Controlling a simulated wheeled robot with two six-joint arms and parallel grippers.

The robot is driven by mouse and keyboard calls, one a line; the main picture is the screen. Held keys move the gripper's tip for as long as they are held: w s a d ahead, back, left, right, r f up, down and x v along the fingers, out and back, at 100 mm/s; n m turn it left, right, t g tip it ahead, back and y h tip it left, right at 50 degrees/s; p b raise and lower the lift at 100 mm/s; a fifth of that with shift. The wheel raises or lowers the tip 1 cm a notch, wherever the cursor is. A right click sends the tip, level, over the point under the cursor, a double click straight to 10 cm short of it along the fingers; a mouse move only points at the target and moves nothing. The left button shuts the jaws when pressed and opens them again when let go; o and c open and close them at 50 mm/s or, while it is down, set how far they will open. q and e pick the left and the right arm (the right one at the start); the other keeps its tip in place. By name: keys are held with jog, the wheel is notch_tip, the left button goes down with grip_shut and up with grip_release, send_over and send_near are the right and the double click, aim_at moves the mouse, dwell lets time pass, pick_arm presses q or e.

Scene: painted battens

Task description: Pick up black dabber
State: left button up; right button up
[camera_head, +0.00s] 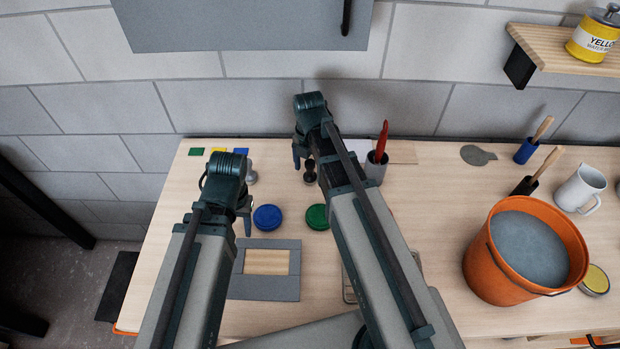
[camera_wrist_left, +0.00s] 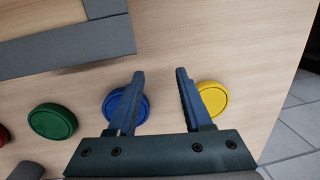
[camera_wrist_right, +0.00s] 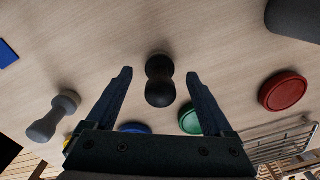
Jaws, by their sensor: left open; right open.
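The black dabber (camera_head: 310,172) stands on the table near the back, partly hidden by my right arm. In the right wrist view the black dabber (camera_wrist_right: 160,82) shows between and slightly beyond the fingers of my right gripper (camera_wrist_right: 159,74). That gripper is open and empty, with clear space on both sides of the dabber. In the head view my right gripper (camera_head: 302,160) is just left of the dabber. My left gripper (camera_wrist_left: 160,73) is open and empty, above the table near a blue lid (camera_wrist_left: 127,106) and a yellow lid (camera_wrist_left: 212,98).
A grey dabber (camera_wrist_right: 53,117) stands left of the black one. A green lid (camera_head: 317,217) and a grey frame (camera_head: 265,288) lie nearer the front. A grey cup (camera_head: 375,172) with a red-handled tool stands close right of the right gripper. An orange bucket (camera_head: 480,262) is at right.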

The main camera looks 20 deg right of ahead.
notch_tip(320, 180, down, 2)
jog(key=shift+f+b, duration=0.1)
jog(key=shift+b, duration=0.45)
grip_shut()
